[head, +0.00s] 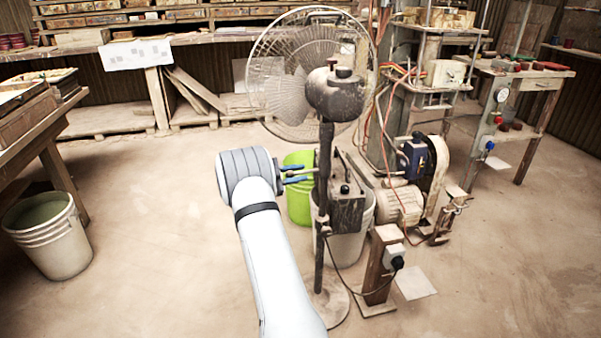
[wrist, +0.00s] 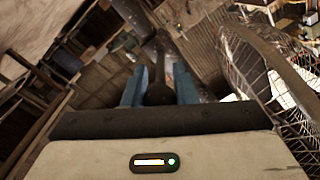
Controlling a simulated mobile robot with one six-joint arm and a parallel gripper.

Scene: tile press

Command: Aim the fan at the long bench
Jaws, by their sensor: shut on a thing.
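The standing fan (head: 335,95) is in the middle of the head view, its dusty motor towards me. Its wire cage (head: 275,75) faces away, slightly left, towards the back wall. A dark pole (head: 325,150) carries it on a round floor base. My gripper (head: 312,175) reaches the pole from the left at mid height. In the wrist view my gripper (wrist: 159,92) has its blue fingers shut on a dark, round-ended part, apparently of the fan; the exact part is unclear. The cage (wrist: 270,75) also shows there at right. A long bench (head: 85,48) runs along the back wall.
A green bucket (head: 298,200) and a pale bucket (head: 350,245) stand behind the pole. A motor-driven machine (head: 400,205) and a post with a plug (head: 378,265) stand right. Another bucket (head: 48,235) stands left. Floor is clear at front left and right.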

